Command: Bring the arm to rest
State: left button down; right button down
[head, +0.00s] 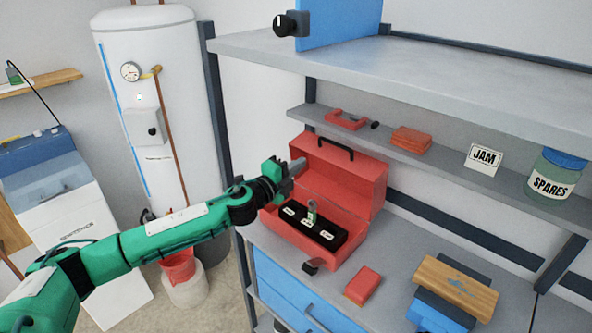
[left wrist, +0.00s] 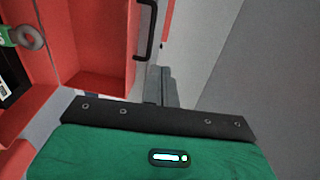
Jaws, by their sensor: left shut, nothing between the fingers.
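My left arm is green and reaches in from the left in the head view. Its gripper (head: 297,167) is shut and empty, just in front of the upper left part of the open red toolbox (head: 350,177). In the left wrist view the shut fingers (left wrist: 160,85) point along the toolbox's red wall and black handle (left wrist: 145,30). I cannot tell whether they touch it. My right gripper is not in view.
The toolbox stands on a grey bench (head: 400,245) and holds a black insert (head: 318,232) with a small green-and-metal item (head: 311,212). A red block (head: 362,286) and a wooden board (head: 456,285) lie right of it. A shelf (head: 440,168) runs above.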

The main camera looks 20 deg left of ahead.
pick_arm(q)
jog(key=s+d+f+n+g+y, duration=0.2)
jog(key=s+d+f+n+y, duration=0.1)
jog(key=s+f+n, duration=0.4)
jog(key=s+d+f+n+g+y, duration=0.25)
jog(key=s+f+n, duration=0.25)
jog(key=s+f, duration=0.3)
jog(key=s+a+f+n+g, duration=0.1)
jog(key=s+f+n+g, duration=0.25)
jog(key=s, duration=0.65)
jog(key=s+f+n+g, duration=0.2)
jog(key=s+f+g, duration=0.15)
jog(key=s, duration=0.55)
jog(key=s+a+f+n+g, duration=0.1)
jog(key=s+f+n+g, duration=0.25)
jog(key=s, duration=0.65)
notch_tip(320, 180, down, 30)
jog(key=m, duration=0.1)
jog(key=s+a+f+g, duration=0.1)
jog(key=s+a+f, duration=0.2)
jog(key=s+f, duration=1.6)
jog(key=shift+s+f+g+y, duration=0.3)
jog(key=shift+f+y, duration=0.15)
jog(key=shift+f, duration=0.5)
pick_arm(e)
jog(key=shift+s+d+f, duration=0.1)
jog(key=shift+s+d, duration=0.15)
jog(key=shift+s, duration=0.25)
pick_arm(q)
jog(key=shift+w+a, duration=0.1)
